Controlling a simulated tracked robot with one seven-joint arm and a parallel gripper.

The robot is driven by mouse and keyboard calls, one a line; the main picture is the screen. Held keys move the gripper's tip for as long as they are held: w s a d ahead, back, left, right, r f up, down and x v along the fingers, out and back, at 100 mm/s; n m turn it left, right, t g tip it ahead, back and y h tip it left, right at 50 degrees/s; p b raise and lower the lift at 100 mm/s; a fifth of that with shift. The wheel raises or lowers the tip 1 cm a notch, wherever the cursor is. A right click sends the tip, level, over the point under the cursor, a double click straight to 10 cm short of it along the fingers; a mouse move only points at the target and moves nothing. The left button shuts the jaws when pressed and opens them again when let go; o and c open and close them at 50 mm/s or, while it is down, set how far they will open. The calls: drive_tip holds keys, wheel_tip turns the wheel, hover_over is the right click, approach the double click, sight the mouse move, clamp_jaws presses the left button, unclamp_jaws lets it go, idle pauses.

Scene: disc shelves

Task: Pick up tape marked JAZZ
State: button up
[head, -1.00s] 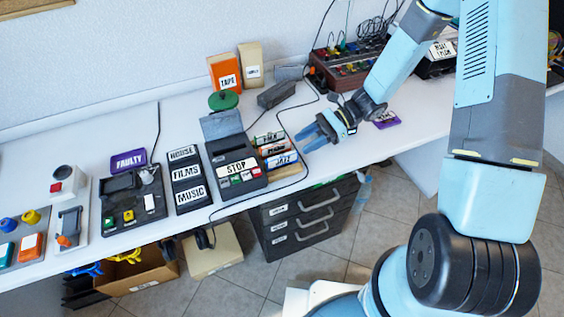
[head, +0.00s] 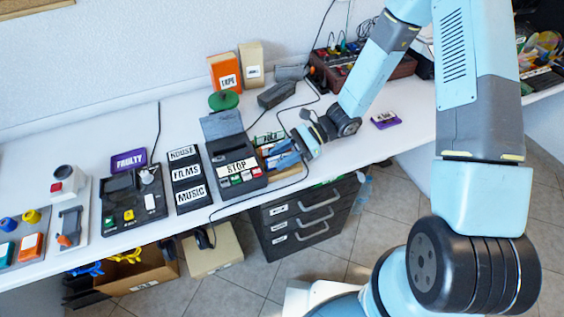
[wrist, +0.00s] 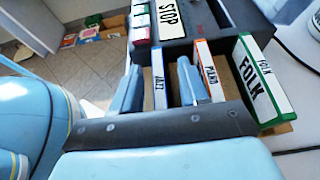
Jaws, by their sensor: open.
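The JAZZ tape (wrist: 158,84) stands on edge in a small cardboard box (wrist: 276,129), its white spine showing in the wrist view. My gripper (wrist: 160,72) is open, with one blue finger on each side of the JAZZ tape. I cannot tell whether the fingers touch it. An orange-edged tape (wrist: 208,72) stands just right of the right finger, and a green FOLK tape (wrist: 257,85) stands further right. In the head view my gripper (head: 284,154) is over the box and hides the JAZZ tape.
The black deck marked STOP (head: 236,168) stands right beside the box. A purple tape (head: 386,119) lies on the white table to the right. A black cable (head: 290,186) runs along the front edge. Orange and tan boxes stand behind.

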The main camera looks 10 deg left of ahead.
clamp_jaws()
idle(0.5)
